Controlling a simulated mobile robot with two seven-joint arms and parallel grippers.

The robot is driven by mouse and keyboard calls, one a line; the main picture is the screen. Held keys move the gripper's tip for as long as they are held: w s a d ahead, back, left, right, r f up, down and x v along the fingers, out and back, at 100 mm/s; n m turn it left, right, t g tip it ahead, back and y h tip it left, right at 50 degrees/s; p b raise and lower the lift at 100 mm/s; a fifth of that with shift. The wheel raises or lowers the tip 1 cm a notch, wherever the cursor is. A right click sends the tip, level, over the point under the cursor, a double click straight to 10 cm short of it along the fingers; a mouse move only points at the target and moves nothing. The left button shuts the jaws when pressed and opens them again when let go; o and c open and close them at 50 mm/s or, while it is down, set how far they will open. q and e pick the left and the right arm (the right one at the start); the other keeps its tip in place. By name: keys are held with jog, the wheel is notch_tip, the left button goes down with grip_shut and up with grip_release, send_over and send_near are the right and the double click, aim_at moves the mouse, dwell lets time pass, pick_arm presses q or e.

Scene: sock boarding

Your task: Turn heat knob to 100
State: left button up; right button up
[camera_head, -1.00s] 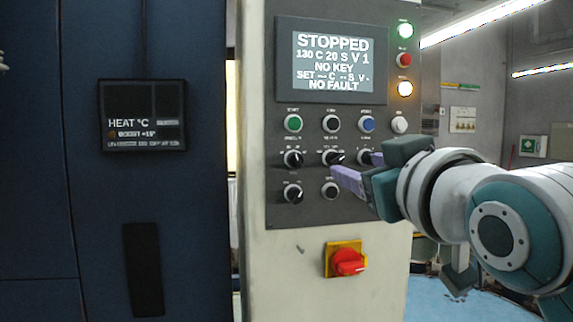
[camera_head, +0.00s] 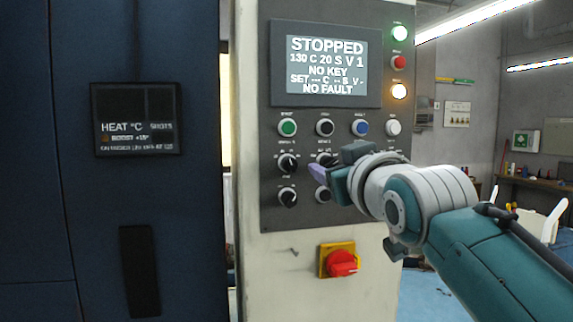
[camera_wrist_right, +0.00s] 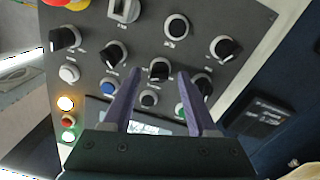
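The control panel (camera_head: 270,222) carries black knobs with white pointers, below a row of buttons. The labels are too small to read, so I cannot tell which knob is heat. My right gripper (camera_head: 319,173) is at the second knob from the left in the upper knob row (camera_head: 325,159). In the right wrist view the open purple fingers (camera_wrist_right: 159,72) stand apart, with that knob (camera_wrist_right: 160,69) between their tips. I cannot tell whether they touch it. The screen (camera_head: 326,65) reads "STOPPED", "130 C 20 S V 1", "NO KEY", "SET --- C", "NO FAULT". My left gripper is not in view.
A red rotary switch on a yellow plate (camera_head: 340,262) sits below the knobs. Green, red and amber lamps (camera_head: 399,62) line the panel's right edge. A dark blue cabinet with a "HEAT °C" display (camera_head: 136,118) stands at the left. Neighbouring knobs are close to the fingers.

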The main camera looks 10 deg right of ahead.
grip_shut()
dwell(0.4)
jog(key=shift+n, duration=0.4)
jog(key=n, duration=0.5)
jog(key=shift+n+p, duration=0.35)
jog(key=shift+n, duration=0.05)
jog(key=n+y+p, duration=0.1)
jog(key=n, duration=1.1)
jog(key=shift+d+f, duration=0.1)
jog(key=shift+f, duration=0.05)
jog(key=n+p, duration=0.1)
jog(key=n, duration=0.5)
jog(key=shift+p, duration=0.4)
jog(key=shift+f, duration=0.1)
